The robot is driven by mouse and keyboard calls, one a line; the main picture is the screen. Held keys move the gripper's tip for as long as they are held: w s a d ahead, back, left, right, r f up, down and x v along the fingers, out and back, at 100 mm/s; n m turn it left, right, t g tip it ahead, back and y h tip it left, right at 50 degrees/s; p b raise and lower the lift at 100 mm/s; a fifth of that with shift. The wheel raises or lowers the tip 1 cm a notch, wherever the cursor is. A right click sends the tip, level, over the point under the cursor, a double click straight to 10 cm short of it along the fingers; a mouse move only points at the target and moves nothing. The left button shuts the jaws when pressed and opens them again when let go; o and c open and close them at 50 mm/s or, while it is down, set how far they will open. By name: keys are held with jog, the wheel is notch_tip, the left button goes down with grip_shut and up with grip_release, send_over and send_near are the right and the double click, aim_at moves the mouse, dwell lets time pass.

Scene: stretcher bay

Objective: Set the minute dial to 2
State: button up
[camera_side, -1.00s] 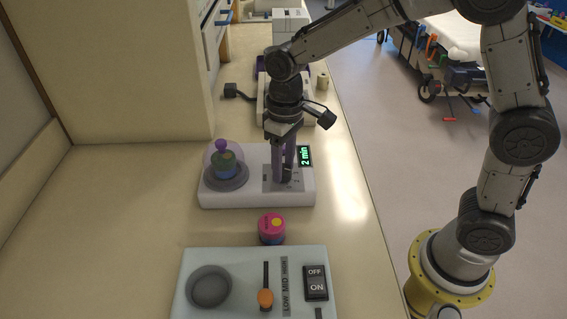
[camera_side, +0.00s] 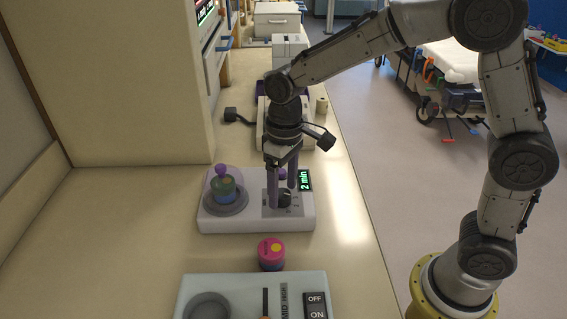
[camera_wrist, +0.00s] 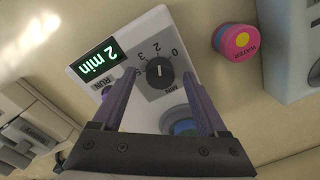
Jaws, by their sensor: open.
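The minute dial (camera_wrist: 159,71) is a dark round knob on a grey plate marked with numbers and MIN. It also shows in the side view (camera_side: 284,197). The green display (camera_wrist: 98,62) on the white device (camera_side: 235,222) reads "2 min". My gripper (camera_side: 281,205) is open, its purple fingers apart around or just above the dial in the side view. In the wrist view the fingers (camera_wrist: 155,92) spread on either side below the knob, not touching it. A clear dome with a colored container (camera_side: 225,188) sits on the device's left.
A pink-topped container labelled WATER (camera_wrist: 237,41) stands in front of the device, also in the side view (camera_side: 271,254). A second panel (camera_side: 230,284) with a slider and an ON/OFF switch (camera_side: 316,304) lies nearer the camera. Open counter lies to the left.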

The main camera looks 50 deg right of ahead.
aim_at(285, 190)
notch_tip(285, 190, up, 13)
jog(key=shift+d, duration=0.3)
jog(key=shift+w+d+r, duration=0.1)
jog(key=s+d+r+m+t, duration=0.1)
jog(key=s+d+r+t, duration=0.1)
jog(key=s+d+r, duration=0.3)
jog(key=s+d+m+t, duration=0.1)
jog(key=s+d, duration=0.1)
jog(key=s, duration=0.5)
jog(key=s+d+f+t, duration=0.2)
jog(key=s+f, duration=0.6)
jog(key=shift+s+d+f+t+h, duration=0.25)
jog(key=shift+d+f+t+h, duration=0.05)
jog(key=shift+d+t, duration=0.1)
dwell(0.6)
